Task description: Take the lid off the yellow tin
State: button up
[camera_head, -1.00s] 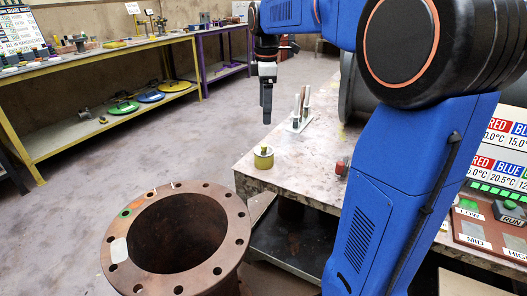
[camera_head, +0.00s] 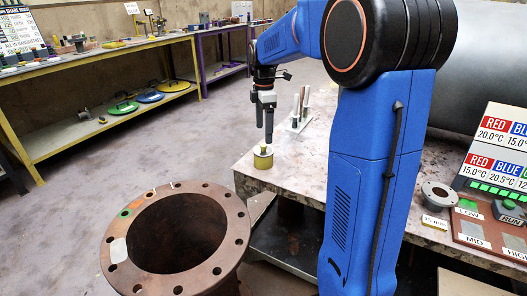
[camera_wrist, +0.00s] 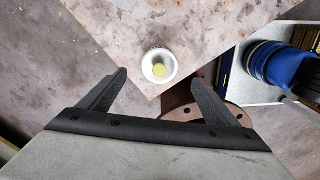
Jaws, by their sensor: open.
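The yellow tin (camera_head: 263,163) stands upright near the left corner of the worktable. My gripper (camera_head: 269,139) points down just above and slightly right of the knob in the head view. In the wrist view my gripper (camera_wrist: 158,78) shows two fingers spread apart with nothing held. Whether a finger touches the lid is hard to tell.
A white rack (camera_head: 299,122) with upright handles stands behind the tin. A grey flanged ring (camera_head: 437,193) and a control panel (camera_head: 484,226) are at the right of the worktable (camera_head: 300,189). A rusty flanged pipe (camera_head: 228,229) stands in front. The table around the tin is mostly clear.

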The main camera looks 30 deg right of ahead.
aim_at(263, 145)
jog(key=shift+f, duration=3.55)
jog(key=shift+c, duration=0.7)
jog(key=c, duration=1)
